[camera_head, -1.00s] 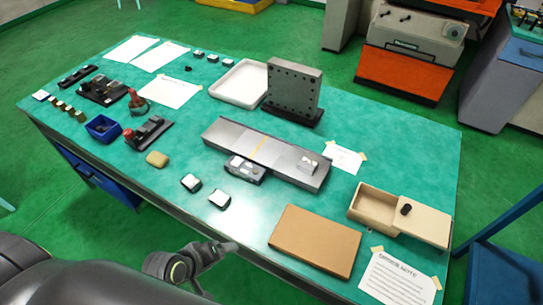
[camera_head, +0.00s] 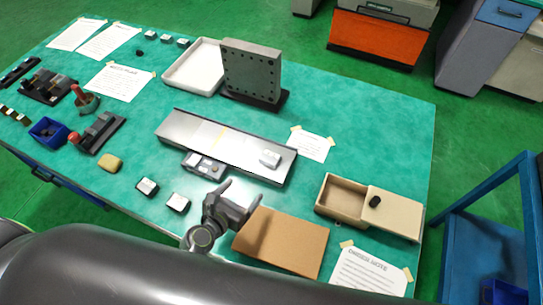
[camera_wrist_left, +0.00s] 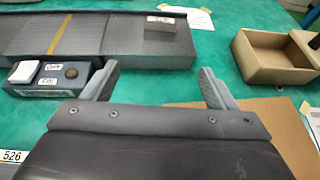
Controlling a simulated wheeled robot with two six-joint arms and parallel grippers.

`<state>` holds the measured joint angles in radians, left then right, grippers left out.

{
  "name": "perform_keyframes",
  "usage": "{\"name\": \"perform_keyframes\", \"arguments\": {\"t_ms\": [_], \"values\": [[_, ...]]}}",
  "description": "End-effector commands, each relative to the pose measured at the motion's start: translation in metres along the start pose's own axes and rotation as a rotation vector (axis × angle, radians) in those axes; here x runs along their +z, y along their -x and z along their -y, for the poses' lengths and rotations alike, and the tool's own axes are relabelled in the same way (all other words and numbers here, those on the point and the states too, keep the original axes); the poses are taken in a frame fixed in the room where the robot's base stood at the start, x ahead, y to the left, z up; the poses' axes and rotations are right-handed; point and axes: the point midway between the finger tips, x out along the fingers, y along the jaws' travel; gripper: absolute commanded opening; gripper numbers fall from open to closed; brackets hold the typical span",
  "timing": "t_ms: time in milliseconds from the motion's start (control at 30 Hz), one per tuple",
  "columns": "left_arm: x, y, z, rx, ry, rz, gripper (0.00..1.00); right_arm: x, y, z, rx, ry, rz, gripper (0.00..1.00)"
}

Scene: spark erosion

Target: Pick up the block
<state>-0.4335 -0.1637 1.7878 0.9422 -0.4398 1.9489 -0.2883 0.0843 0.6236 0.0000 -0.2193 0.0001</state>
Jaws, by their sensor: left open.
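A small silver-grey block (camera_head: 270,158) sits on the right end of the long grey plate (camera_head: 185,130) in the head view. It also shows at the far edge of the left wrist view (camera_wrist_left: 160,21), beyond the fingers. My left gripper (camera_head: 240,194) is open and empty, at the near side of the plate and above the table close to the brown flat board. In the left wrist view its two fingers (camera_wrist_left: 158,72) stand wide apart, with green table between them. My right gripper is not in view.
The brown board (camera_head: 283,243) lies right of my gripper, with an open wooden box (camera_head: 340,198) behind it. A switch box (camera_head: 203,165) sits at the plate's front edge. Two white-topped blocks (camera_head: 147,187) lie left. A tall drilled plate (camera_head: 253,75) stands behind.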

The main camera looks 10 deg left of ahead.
Motion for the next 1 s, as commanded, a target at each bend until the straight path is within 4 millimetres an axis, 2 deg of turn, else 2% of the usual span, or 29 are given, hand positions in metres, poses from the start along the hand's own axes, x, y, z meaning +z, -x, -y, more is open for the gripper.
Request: {"name": "perform_keyframes", "arguments": {"t_ms": [33, 100, 200, 300, 400, 567, 667, 900, 1000], "values": [[-0.001, -0.014, 0.0, -0.002, -0.001, 0.004, 0.8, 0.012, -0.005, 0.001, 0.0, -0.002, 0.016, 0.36], [-0.001, -0.029, 0.0, -0.001, -0.002, 0.004, 0.8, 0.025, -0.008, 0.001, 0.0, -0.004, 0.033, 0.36], [-0.001, -0.05, 0.0, -0.002, -0.004, 0.004, 0.8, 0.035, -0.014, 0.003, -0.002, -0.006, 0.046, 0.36], [-0.001, -0.069, 0.0, -0.002, -0.004, 0.003, 0.8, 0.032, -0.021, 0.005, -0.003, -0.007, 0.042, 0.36], [-0.001, -0.082, 0.0, -0.002, -0.005, 0.002, 0.8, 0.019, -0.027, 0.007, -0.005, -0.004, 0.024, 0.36], [0.0, -0.092, 0.0, -0.001, -0.005, 0.001, 0.8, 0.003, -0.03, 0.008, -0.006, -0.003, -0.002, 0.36], [0.001, -0.099, 0.0, -0.001, -0.004, 0.002, 0.8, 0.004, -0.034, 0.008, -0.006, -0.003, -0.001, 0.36], [0.002, -0.134, -0.001, -0.001, -0.006, 0.001, 0.8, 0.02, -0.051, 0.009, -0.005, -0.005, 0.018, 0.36], [0.004, -0.142, -0.001, -0.001, -0.006, 0.001, 0.8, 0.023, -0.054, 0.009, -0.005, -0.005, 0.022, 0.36]]}}
